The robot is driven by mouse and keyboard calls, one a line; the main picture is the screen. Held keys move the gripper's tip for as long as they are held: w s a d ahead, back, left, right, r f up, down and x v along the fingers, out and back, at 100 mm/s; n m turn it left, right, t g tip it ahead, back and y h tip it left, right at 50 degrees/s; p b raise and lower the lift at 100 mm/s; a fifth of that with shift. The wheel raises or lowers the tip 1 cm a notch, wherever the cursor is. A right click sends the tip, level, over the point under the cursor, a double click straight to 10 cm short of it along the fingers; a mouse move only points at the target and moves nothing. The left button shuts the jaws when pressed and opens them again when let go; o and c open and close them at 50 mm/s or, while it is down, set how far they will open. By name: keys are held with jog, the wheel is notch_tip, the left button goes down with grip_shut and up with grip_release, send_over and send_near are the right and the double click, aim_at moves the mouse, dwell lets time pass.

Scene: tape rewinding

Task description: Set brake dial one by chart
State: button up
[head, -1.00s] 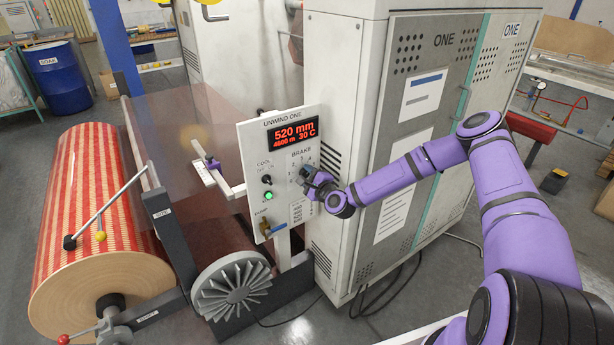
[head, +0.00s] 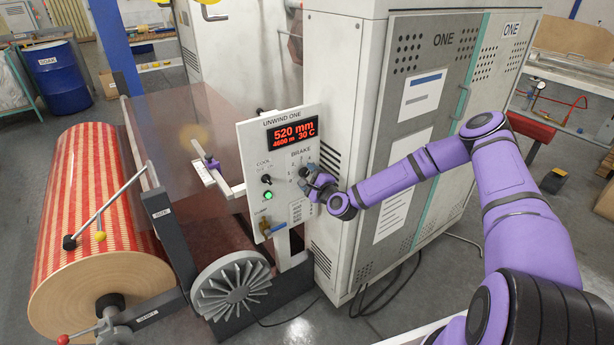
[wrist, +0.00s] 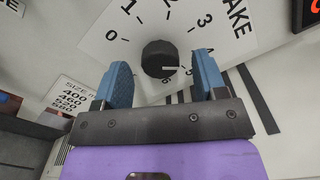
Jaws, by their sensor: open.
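The black brake dial (wrist: 158,56) sits on the white unwind-one panel (head: 255,150); in the head view (head: 304,172) it is small, beside my fingers. In the wrist view its white mark points right, toward my right finger, on a scale where 0, 1, 2 and 3 are readable. My gripper (wrist: 162,62) is open, a finger on either side of the dial with gaps, not clamped on it. My gripper also shows in the head view (head: 315,183). The size chart (wrist: 80,103) lists 400, 460, 520 and 580; its other column is not readable. The red display (head: 293,133) reads 520 mm.
A cool switch (head: 266,180), a green lit button (head: 268,196) and a blue-handled valve (head: 272,230) are left of the dial. A grey cabinet (head: 430,110) stands right behind my arm. A red-striped roll (head: 85,190) and a finned wheel (head: 232,288) are at left.

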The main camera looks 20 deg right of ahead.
jog(key=v, duration=0.9)
jog(key=shift+s+d, duration=0.15)
jog(key=shift+s, duration=0.2)
jog(key=s+d+r+n+g+h, duration=0.1)
jog(key=s+r+n+g+h, duration=0.1)
jog(key=s+r+n+g, duration=0.5)
jog(key=s+d+r+n+h, duration=0.15)
jog(key=r+n, duration=0.35)
jog(key=r, duration=0.6)
jog(key=s+d+r+n+g+h, duration=0.2)
jog(key=s+r+n+g, duration=0.2)
jog(key=r+n, duration=0.3)
jog(key=s+r, duration=0.8)
jog(key=s, duration=0.5)
jog(key=s+a+r+n+g, duration=0.1)
jog(key=s+r, duration=0.7)
jog(key=s, duration=0.5)
jog(key=shift+r, duration=0.4)
